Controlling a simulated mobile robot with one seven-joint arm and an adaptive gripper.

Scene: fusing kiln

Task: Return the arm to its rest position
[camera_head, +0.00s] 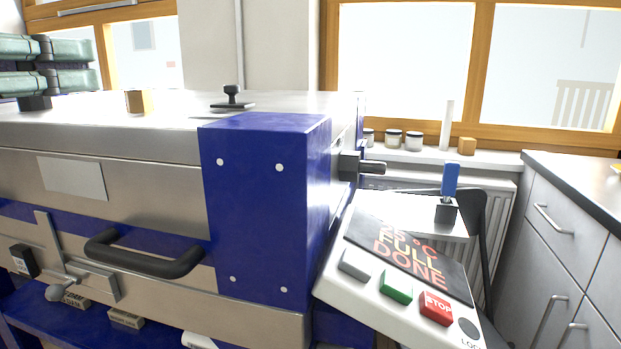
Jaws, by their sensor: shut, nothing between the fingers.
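Neither my gripper nor any part of my arm that I can make out is in this view, so its pose is hidden. The kiln (120,190) fills the left and middle, with a steel body, a blue corner cover (255,215) and its lid down. A black handle (145,258) is on its front. The tilted control panel (350,237) stands at the kiln's right. Its display (410,252) reads "FULL" and "DONE" under a partly legible temperature in °C. Below it are grey, green and red buttons, the red one marked "STOP".
A black knobbed plate (232,100) and a small wooden block (140,102) sit on the lid. Pale green bundles with dark fittings (40,75) are at upper left. Jars (403,140) line the windowsill. Grey drawers (560,235) stand at right. A blue-topped item (450,180) rises behind the panel.

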